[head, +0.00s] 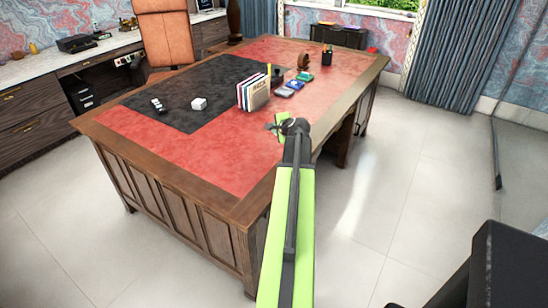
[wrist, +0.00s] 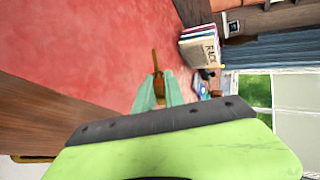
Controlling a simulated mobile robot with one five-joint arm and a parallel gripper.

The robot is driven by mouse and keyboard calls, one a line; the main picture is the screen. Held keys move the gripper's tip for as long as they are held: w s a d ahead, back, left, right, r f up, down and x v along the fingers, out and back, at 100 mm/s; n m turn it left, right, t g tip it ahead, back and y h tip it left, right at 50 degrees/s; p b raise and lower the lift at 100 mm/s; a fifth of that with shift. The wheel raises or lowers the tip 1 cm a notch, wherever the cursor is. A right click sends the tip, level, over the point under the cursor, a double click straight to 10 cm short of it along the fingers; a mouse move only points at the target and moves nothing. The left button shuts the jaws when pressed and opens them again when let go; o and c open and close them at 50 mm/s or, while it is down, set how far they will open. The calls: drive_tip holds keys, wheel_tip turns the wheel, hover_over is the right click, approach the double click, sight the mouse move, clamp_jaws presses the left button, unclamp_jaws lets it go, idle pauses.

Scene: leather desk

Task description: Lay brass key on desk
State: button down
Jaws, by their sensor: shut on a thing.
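The brass key (wrist: 154,60) shows in the wrist view as a small brown-gold piece sticking out beyond my fingertips. My gripper (wrist: 159,90) is shut on it, with pale green fingers on either side. In the head view my gripper (head: 279,126) is over the right side of the desk (head: 195,153), which has a red leather top and a wooden border. The key is too small to make out in the head view. I cannot tell how high it is above the leather.
A row of books (head: 253,92) stands on the desk just beyond my gripper. A pen cup (head: 327,57) stands farther back. The near red leather is clear.

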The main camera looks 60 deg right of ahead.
drive_tip(key=shift+d+r, duration=0.25)
drive_tip(key=shift+d, duration=0.3)
wheel_tip(320, 180, down, 10)
drive_tip(key=b, duration=1)
drive_tip(key=shift+a+f, duration=0.1)
drive_tip(key=c, duration=1.6)
unclamp_jaws()
